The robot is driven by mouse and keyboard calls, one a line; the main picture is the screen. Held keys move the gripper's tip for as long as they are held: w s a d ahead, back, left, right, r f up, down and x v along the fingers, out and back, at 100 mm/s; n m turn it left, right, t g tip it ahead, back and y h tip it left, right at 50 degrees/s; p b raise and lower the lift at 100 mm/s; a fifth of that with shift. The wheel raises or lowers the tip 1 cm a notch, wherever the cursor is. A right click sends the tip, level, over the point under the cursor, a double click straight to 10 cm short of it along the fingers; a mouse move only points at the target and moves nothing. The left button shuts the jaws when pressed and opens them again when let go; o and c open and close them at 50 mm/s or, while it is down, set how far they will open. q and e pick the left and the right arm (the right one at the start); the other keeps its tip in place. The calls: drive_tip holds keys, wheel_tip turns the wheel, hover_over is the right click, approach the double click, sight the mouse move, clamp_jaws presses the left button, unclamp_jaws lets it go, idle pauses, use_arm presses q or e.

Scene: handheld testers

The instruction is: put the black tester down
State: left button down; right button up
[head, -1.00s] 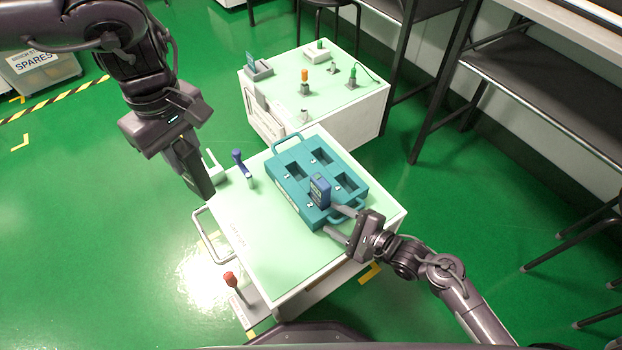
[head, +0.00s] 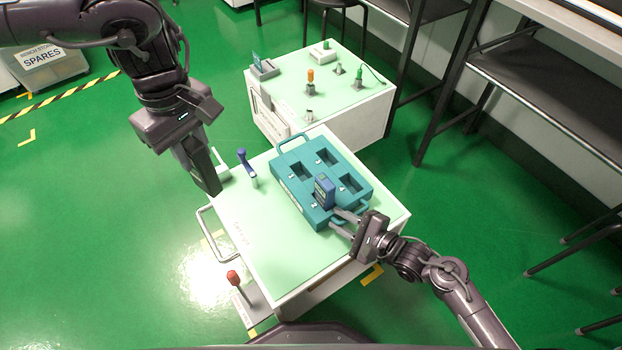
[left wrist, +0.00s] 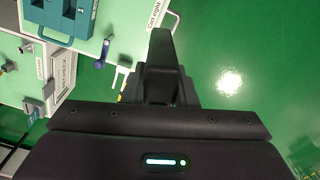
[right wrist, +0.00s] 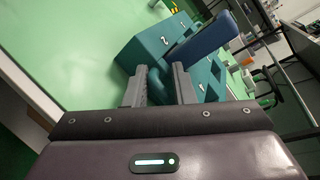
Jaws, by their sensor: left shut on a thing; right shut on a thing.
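My left gripper (head: 192,152) is shut on the black tester (head: 208,180), a dark slab pointing down beyond the left edge of the near cart top (head: 265,240). In the left wrist view the black tester (left wrist: 160,48) juts out from the jaws, against green floor beside the cart. My right gripper (head: 345,222) is at the front side of the teal rack (head: 300,203). It appears shut on the rack's handle, which shows between its fingers in the right wrist view (right wrist: 159,84). A blue tester (head: 324,190) stands upright in a rack slot; other slots look empty.
A red-knobbed post (head: 234,278) is at the lower left. A second cart (head: 340,110) with small fittings stands behind. The near cart's front left top is clear.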

drive_tip(key=shift+s+f, duration=0.1)
drive_tip(key=shift+f, duration=0.05)
use_arm(q)
drive_tip(key=w+d+f+m, duration=0.2)
drive_tip(key=w+d+f, duration=0.4)
drive_tip(key=w+d, duration=0.2)
drive_tip(key=w+d+f+m, duration=0.2)
drive_tip(key=w+d+f, duration=0.3)
drive_tip(key=w+d, duration=0.3)
wheel_tip(320, 180, down, 10)
drive_tip(key=shift+w+d, duration=0.3)
drive_tip(key=shift+f, duration=0.1)
drive_tip(key=shift+f, duration=0.15)
drive_tip(key=c, duration=1.2)
unclamp_jaws()
drive_tip(key=shift+o, duration=0.2)
